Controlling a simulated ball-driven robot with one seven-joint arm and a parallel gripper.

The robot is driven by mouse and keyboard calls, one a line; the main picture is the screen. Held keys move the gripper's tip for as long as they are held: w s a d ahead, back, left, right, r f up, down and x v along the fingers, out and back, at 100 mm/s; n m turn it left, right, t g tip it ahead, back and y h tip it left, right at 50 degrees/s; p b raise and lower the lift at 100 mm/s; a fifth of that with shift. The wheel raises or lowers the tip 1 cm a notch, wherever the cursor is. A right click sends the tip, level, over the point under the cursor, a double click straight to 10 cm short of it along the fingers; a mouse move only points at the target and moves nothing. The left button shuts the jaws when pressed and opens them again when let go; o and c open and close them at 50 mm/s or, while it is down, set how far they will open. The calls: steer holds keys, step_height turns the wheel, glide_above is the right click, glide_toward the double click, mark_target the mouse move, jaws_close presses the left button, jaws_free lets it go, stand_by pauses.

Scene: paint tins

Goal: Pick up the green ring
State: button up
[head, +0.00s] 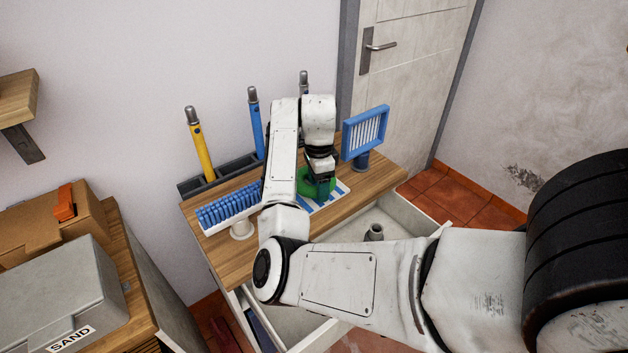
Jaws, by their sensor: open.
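The green ring (314,189) sits on a blue-and-white striped patch on the wooden worktop, near the middle of the head view. My gripper (321,176) points down right at the ring, and its dark fingers overlap the ring in the picture. The gripper is open. My wrist and fingers hide part of the ring, so I cannot tell whether the fingers touch it.
A blue bristled block (228,205) stands left of the ring and a blue framed panel (365,131) right of it. Behind are yellow (199,145) and blue (256,124) handled tools in a dark rack. An open drawer (400,212) juts out in front.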

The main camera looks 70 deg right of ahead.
steer(key=shift+f, duration=0.3)
steer(key=shift+c, duration=0.3)
jaws_close()
